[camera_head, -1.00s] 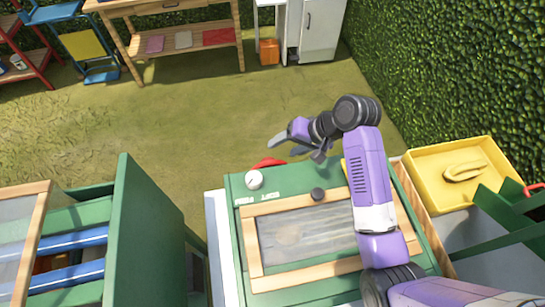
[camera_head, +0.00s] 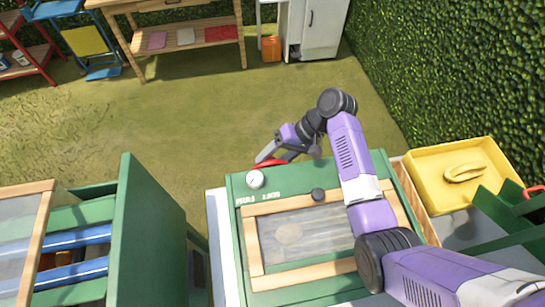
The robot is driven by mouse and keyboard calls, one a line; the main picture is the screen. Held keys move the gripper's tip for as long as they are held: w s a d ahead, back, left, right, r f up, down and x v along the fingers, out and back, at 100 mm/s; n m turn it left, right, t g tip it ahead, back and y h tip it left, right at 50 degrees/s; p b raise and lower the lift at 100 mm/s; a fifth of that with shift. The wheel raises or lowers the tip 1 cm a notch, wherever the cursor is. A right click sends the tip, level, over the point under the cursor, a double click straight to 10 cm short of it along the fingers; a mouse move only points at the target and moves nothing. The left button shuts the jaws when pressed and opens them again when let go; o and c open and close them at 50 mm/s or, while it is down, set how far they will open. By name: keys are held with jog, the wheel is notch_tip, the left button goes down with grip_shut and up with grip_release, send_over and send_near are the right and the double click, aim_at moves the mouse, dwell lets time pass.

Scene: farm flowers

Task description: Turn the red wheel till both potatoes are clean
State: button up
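The red wheel (camera_head: 269,163) is on the far side of the green washing box, and only part of its rim shows. My gripper (camera_head: 270,157) is at the wheel, its fingers pointing left and down over the rim. Whether they touch or grip it cannot be told. The box has a wood-framed clear window (camera_head: 325,232). Through it a pale brown oval shape, likely a potato (camera_head: 288,234), shows blurred. A second potato cannot be made out, and how clean they are is unclear.
A white round gauge (camera_head: 254,179) and a dark knob (camera_head: 318,194) stand on the box top. A yellow tray (camera_head: 447,200) is to the right, by the hedge. A green cabinet (camera_head: 150,230) is to the left. Open grass lies beyond the box.

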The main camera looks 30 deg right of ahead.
jog(key=shift+a+f, duration=0.15)
jog(key=shift+f, duration=0.05)
jog(key=shift+c, duration=0.2)
grip_shut()
